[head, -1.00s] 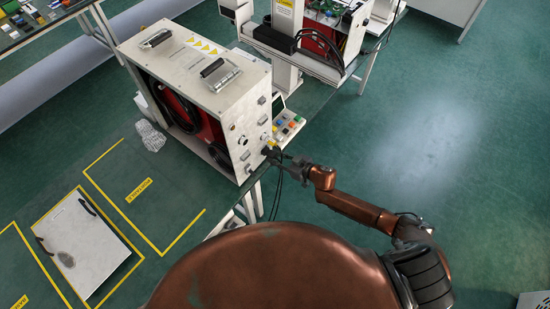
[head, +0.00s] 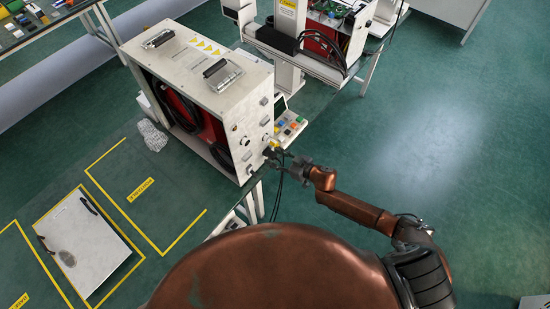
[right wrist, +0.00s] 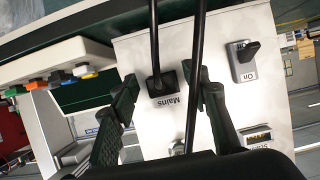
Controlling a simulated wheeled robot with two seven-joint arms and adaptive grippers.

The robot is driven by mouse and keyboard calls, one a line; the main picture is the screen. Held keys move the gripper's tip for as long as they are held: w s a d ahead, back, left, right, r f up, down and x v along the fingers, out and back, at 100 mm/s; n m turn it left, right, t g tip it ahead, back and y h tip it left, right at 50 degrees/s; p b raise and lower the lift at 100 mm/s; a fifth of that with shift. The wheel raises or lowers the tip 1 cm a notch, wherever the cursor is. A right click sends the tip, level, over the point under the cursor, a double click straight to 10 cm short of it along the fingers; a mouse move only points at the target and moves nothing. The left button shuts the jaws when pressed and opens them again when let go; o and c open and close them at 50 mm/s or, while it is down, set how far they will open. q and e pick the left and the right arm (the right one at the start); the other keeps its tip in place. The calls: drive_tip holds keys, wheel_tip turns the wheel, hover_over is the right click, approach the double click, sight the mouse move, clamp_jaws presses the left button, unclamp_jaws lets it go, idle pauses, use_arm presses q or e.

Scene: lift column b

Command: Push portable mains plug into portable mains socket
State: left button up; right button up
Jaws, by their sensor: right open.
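The portable, a white box-like unit (head: 215,105), stands on the dark green bench. Its panel with the mains socket faces right. In the right wrist view, the black mains plug (right wrist: 162,84) sits against the white panel (right wrist: 230,105) beside an upside-down "Mains" label. A black cable runs up from it. The socket is hidden behind the plug, so the depth of seating cannot be told. My right gripper (head: 281,164) is open at the panel. In the wrist view its fingers (right wrist: 167,85) stand apart on either side of the plug, apparently not touching it. My left gripper is not visible.
A second black cable (right wrist: 196,75) crosses in front of the panel between plug and finger. A rotary "On" switch (right wrist: 243,61) is nearby. A keypad with coloured buttons (head: 291,124) stands behind the unit. A white plate (head: 84,247) lies in a yellow-marked area. Floor to the right is clear.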

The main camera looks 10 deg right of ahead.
drive_tip(key=v, duration=1.2)
idle(0.4)
drive_tip(key=d+f+m+h+b, duration=0.1)
drive_tip(key=d+f+h, duration=0.1)
drive_tip(key=d+f, duration=0.55)
drive_tip(key=d+f+m+h+b, duration=0.1)
drive_tip(key=d+f+m+h, duration=0.2)
drive_tip(key=f, duration=0.7)
drive_tip(key=s+d+f+g+h, duration=0.1)
drive_tip(key=s+d+f, duration=0.35)
drive_tip(key=f, duration=0.25)
drive_tip(key=s+d+f+g+h, duration=0.1)
drive_tip(key=s+d+f, duration=0.2)
drive_tip(key=s+f, duration=0.3)
drive_tip(key=s+a+f+g, duration=0.2)
drive_tip(key=s+f, duration=0.5)
drive_tip(key=s, duration=0.5)
drive_tip(key=s+a+f+m+g+h+b, duration=0.1)
drive_tip(key=s+a+f+g, duration=0.1)
drive_tip(key=s+f, duration=0.6)
drive_tip(key=s+a+f+m+g+b, duration=0.1)
drive_tip(key=s+f, duration=0.7)
drive_tip(key=s, duration=1)
drive_tip(key=a+g, duration=0.1)
drive_tip(key=g, duration=0.1)
drive_tip(key=shift+s+f+g, duration=0.2)
drive_tip(key=shift+f+g, duration=0.05)
drive_tip(key=shift+g, duration=0.05)
